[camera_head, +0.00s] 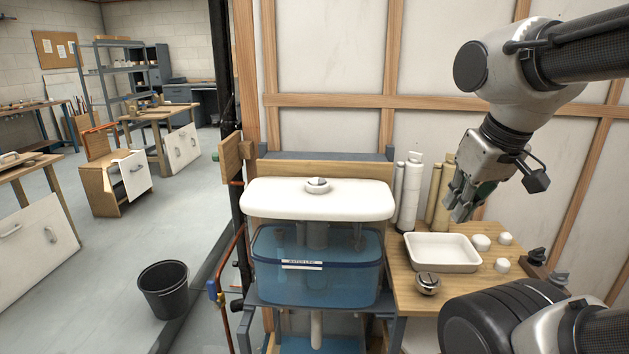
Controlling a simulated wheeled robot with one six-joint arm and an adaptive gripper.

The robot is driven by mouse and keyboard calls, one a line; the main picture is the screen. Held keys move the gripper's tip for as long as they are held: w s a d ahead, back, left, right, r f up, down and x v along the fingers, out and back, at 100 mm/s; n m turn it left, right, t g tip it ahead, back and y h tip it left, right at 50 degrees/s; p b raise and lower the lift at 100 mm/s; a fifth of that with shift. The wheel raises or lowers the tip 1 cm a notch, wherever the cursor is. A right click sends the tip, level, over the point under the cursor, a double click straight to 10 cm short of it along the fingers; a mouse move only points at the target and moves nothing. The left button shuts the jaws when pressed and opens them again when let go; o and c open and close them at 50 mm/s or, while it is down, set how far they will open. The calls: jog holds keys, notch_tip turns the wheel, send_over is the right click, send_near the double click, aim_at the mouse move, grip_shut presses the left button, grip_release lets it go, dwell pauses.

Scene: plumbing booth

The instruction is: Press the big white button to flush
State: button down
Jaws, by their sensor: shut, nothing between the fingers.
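A clear blue-tinted cistern (275,265) stands in the booth with a white lid (275,200) on top. A small round button fitting (318,186), a white ring with a grey centre, sits in the middle of the lid. It is small in the picture, and I cannot tell separate buttons on it. My gripper (458,214) is shut and empty. It hangs pointing down to the right of the lid, above the wooden side bench, apart from the button. Grey inner parts show dimly inside the cistern.
The wooden bench (408,306) holds a white tray (443,254), a chrome round piece (427,284) and several white caps (481,242). Upright tubes (411,190) stand behind. The booth wall (330,50) is close behind the cistern. A black bucket (164,289) stands on the floor at left.

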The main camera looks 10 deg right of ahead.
jog(key=shift+m+y, duration=0.3)
jog(key=shift+y, duration=0.5)
jog(key=w+a, duration=0.4)
jog(key=w, duration=0.4)
jog(key=w+a+f, duration=0.1)
jog(key=w+a, duration=0.3)
jog(key=w, duration=0.4)
jog(key=w+a+f, duration=0.1)
jog(key=w+a, duration=0.3)
jog(key=w, duration=0.4)
jog(key=shift+a, duration=0.15)
jog(key=w+a+r+m+t, duration=0.2)
jog(key=w+a, duration=0.1)
jog(key=w, duration=0.3)
notch_tip(320, 180, up, 5)
jog(key=m+t+y, duration=0.1)
jog(key=m+t, duration=0.2)
send_over(317, 179)
jog(key=shift+f, duration=0.1)
jog(key=shift+f, duration=0.1)
jog(key=shift+f, duration=4.35)
